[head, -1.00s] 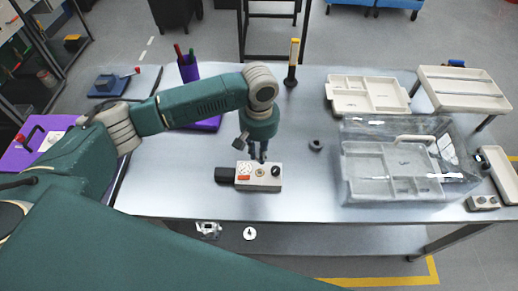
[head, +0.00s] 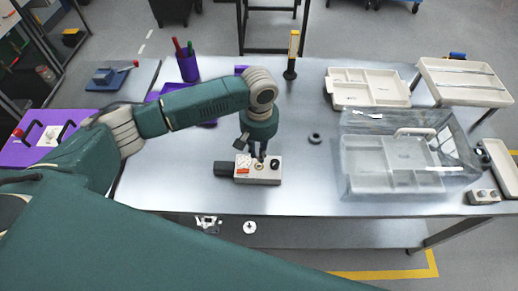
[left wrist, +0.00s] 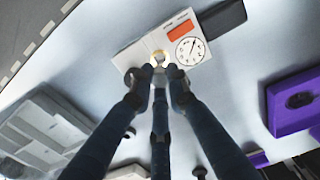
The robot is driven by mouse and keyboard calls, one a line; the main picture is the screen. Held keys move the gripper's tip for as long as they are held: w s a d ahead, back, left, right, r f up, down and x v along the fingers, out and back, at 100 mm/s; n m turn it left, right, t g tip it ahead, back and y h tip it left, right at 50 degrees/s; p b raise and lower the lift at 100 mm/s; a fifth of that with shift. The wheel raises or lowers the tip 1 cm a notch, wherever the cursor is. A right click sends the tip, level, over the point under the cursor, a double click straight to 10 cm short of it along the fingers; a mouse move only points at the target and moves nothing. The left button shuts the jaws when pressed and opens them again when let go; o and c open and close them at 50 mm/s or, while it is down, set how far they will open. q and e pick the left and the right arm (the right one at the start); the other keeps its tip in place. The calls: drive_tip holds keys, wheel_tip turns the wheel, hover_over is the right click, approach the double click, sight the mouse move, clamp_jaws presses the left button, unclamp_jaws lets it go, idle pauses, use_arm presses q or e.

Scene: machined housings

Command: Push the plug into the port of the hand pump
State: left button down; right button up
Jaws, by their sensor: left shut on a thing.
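The hand pump (head: 269,179) is a pale box with a dark handle at its left end, lying near the table's front edge. In the left wrist view the pump (left wrist: 146,48) shows an orange label, a round gauge and a brass-coloured port ring (left wrist: 158,57). My left gripper (head: 257,156) points down right over the port. It is shut on the plug (left wrist: 160,68), which is small and mostly hidden between the fingertips. The plug's tip is at or just above the port; I cannot tell how far in it is. My right gripper is not in view.
A dark ring (head: 315,138) lies to the right of the pump. A clear bin (head: 362,183) and pale trays (head: 368,103) stand at the right. A purple pen cup (head: 187,68) and a yellow-topped bottle (head: 293,55) stand at the back. Table around the pump is clear.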

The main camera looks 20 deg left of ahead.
use_arm(q)
drive_tip(key=shift+f+b, duration=0.55)
drive_tip(key=shift+f, duration=2)
drive_tip(key=shift+f, duration=0.1)
drive_tip(key=shift+f, duration=0.3)
drive_tip(key=c, duration=1.6)
unclamp_jaws()
wheel_tip(320, 180, up, 12)
